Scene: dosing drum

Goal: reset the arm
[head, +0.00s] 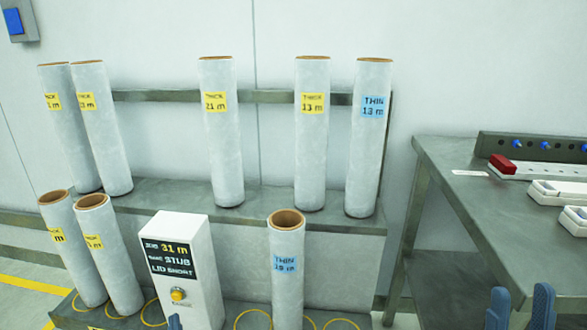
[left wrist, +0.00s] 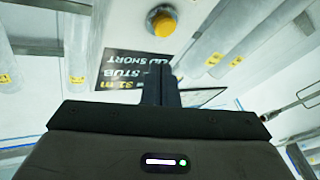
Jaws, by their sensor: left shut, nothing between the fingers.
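My left gripper (head: 174,322) shows only as a small blue tip at the bottom edge of the head view, in front of the white box (head: 188,235). In the left wrist view its fingers (left wrist: 160,84) are together and empty, pointing at the box's black display (left wrist: 135,70) and yellow button (left wrist: 162,21). I cannot tell whether they touch the box. The display reads 31 m, STUB, LID SHORT. My right gripper (head: 520,308) is at the bottom right of the head view, its two blue fingers apart with nothing between them, in front of the grey table (head: 450,200).
Several white rolls with yellow or blue labels stand upright on a stepped grey rack (head: 255,200). A THIN roll (head: 287,265) stands on the lower step, right of the box, beside yellow rings. The table holds a red block (head: 501,163) and white trays (head: 558,190).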

